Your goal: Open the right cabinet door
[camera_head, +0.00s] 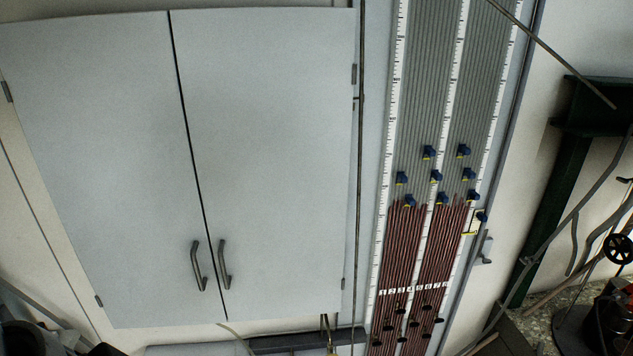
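The right cabinet door (275,150) is a flat pale grey panel in the head view, hinged along its right edge. It looks closed, with only a thin dark seam between it and the left cabinet door (95,160). The right door's handle (224,265) is a dark metal bar low on the door, close to the seam. The left door's handle (199,266) sits just beside it, across the seam. I cannot make out either of my grippers in this view.
A tall manometer board (430,110) with scales, reddish tubes and blue clips stands right of the cabinet. A thin vertical pipe (360,150) runs beside the right door's hinges. A black handwheel (619,248) and a dark green post (560,190) are at the right.

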